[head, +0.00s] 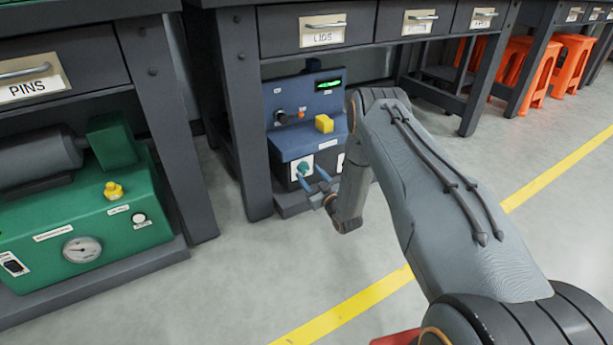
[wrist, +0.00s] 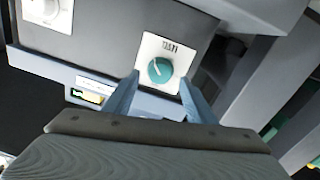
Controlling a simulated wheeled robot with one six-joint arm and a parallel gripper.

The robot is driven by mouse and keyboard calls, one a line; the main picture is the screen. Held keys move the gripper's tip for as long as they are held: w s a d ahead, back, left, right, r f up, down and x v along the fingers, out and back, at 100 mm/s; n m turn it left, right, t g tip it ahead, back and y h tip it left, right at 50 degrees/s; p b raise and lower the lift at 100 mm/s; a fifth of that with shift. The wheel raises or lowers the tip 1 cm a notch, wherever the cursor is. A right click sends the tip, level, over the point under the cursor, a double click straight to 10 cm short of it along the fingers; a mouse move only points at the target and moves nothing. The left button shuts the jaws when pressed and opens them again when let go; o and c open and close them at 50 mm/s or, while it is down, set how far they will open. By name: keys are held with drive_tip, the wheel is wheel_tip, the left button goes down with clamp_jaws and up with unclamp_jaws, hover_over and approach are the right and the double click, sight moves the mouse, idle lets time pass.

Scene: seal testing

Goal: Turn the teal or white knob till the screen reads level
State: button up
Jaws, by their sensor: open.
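The teal knob (head: 304,167) sits on a white plate on the lower front of a blue machine (head: 306,141) under the bench. It also shows in the wrist view (wrist: 160,70), with a pale pointer line on its face. My gripper (head: 318,181) is open in front of it; in the wrist view its two blue fingers (wrist: 158,85) stand to either side of the knob and do not appear closed on it. A white knob (wrist: 48,10) shows at the top left of the wrist view. The screen (head: 328,85) glows green; its text is too small to read.
A green pump unit (head: 85,230) is further left. Clear floor lies in front.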

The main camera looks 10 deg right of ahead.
drive_tip(key=shift+b+x, duration=0.45)
drive_tip(key=shift+x, duration=0.85)
drive_tip(key=c, duration=1)
drive_tip(key=shift+o, duration=0.2)
drive_tip(key=shift+m, duration=0.4)
drive_tip(key=m+p, duration=0.1)
drive_tip(key=m, duration=0.1)
drive_tip(key=m+p, duration=0.1)
drive_tip(key=m, duration=0.1)
drive_tip(key=shift+d+r+m+p, duration=0.2)
drive_tip(key=shift+m+p, duration=0.1)
drive_tip(key=shift+p, duration=0.1)
drive_tip(key=m, duration=0.3)
drive_tip(key=m+p, duration=0.1)
drive_tip(key=m, duration=0.2)
drive_tip(key=shift+d+f+g, duration=0.15)
drive_tip(key=shift+f+g, duration=0.05)
drive_tip(key=shift+g, duration=0.1)
drive_tip(key=shift+m, duration=0.3)
